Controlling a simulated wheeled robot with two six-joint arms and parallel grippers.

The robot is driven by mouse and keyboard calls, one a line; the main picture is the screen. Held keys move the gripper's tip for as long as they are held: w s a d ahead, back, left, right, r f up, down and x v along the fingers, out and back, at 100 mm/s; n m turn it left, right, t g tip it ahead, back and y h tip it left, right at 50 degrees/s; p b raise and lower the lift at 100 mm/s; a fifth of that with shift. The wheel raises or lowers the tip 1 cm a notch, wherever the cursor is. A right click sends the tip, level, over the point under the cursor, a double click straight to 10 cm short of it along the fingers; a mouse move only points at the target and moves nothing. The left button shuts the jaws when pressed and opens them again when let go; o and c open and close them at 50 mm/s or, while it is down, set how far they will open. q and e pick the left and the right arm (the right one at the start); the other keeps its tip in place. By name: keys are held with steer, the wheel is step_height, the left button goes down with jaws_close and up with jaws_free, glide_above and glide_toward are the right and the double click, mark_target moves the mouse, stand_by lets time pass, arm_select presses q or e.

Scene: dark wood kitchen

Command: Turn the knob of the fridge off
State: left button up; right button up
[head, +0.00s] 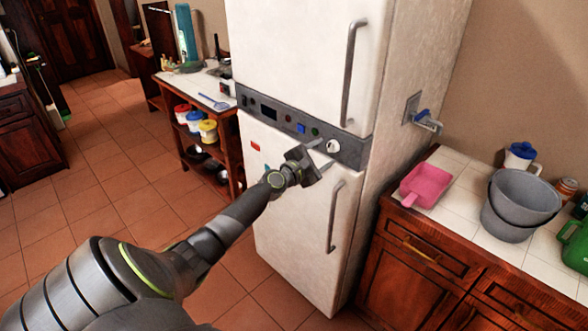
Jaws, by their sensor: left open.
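The white fridge (290,200) stands in the middle of the head view, with an upper and a lower door. A dark grey control panel (268,113) runs between the doors. A round white knob (333,146) sits near the panel's right end, beside small coloured buttons. My left gripper (325,153) is open in front of the panel, its fingers pointing at the knob area. The knob shows just by the fingertips; I cannot tell whether they touch it. My right gripper is out of view.
The upper handle (352,72) and lower handle (334,216) stick out from the doors near the gripper. A tiled counter at right holds a pink scoop (426,184) and a grey bucket (520,204). A wooden shelf (196,130) stands left of the fridge. Floor at left is clear.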

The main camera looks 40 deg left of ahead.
arm_select(q)
steer(key=s+a, duration=0.1)
steer(key=s, duration=1.3)
steer(key=shift+s, duration=0.4)
steer(key=shift+a, duration=0.1)
